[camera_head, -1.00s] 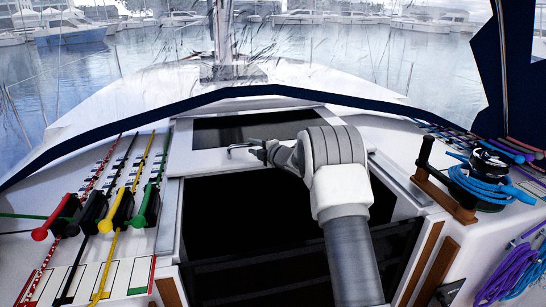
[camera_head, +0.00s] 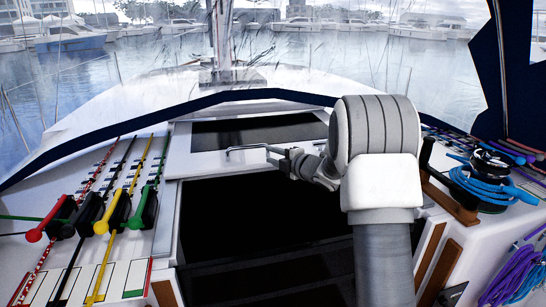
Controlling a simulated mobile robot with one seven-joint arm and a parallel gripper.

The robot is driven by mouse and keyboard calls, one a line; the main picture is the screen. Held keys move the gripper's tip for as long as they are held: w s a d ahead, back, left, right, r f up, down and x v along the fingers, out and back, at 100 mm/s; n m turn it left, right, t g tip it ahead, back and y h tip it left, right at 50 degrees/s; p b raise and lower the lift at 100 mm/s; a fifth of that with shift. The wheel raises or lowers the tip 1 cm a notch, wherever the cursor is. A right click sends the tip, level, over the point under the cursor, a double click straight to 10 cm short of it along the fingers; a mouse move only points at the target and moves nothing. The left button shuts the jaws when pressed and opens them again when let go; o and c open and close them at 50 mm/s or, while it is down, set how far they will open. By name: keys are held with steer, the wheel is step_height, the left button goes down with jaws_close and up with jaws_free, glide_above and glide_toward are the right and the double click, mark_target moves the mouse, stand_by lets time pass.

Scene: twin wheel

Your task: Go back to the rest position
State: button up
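My gripper (camera_head: 277,155) is small and dark in the middle of the view, at the left end of my white and grey arm. It is by the right part of a thin metal handle (camera_head: 245,148) on the white hatch frame. I cannot tell whether it touches the handle. The fingers are too small to tell open from shut. My arm rises from the bottom right and bends left over the dark companionway opening.
The dark opening (camera_head: 235,235) lies below my gripper. Rope clutches with red, black, yellow and green levers (camera_head: 120,212) stand on the left. A winch (camera_head: 490,162) with blue rope and a black-handled wooden-based piece (camera_head: 450,200) are on the right. A dark blue edge (camera_head: 270,94) arches across the deck.

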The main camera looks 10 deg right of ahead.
steer(key=s+d+r+m+g+h, duration=0.1)
steer(key=s+r+m+h, duration=0.3)
steer(key=s+r+m, duration=0.3)
steer(key=s+d+r+m+g+h, duration=0.1)
steer(key=s+d+r+m+h, duration=0.1)
steer(key=s+r+m+h, duration=0.5)
steer(key=s+a+f+m+g+y, duration=0.1)
steer(key=s+a+f+m+g, duration=0.1)
steer(key=s, duration=0.8)
steer(key=s+a+f+m+g+y, duration=0.2)
steer(key=s+a+f+m, duration=0.1)
steer(key=s, duration=0.8)
steer(key=s+a+f+m+g+y, duration=0.1)
steer(key=s+f, duration=0.4)
steer(key=s, duration=0.5)
steer(key=shift+s+a+m+g+y, duration=0.4)
steer(key=shift+a+m+g, duration=0.4)
steer(key=shift+a+g, duration=0.4)
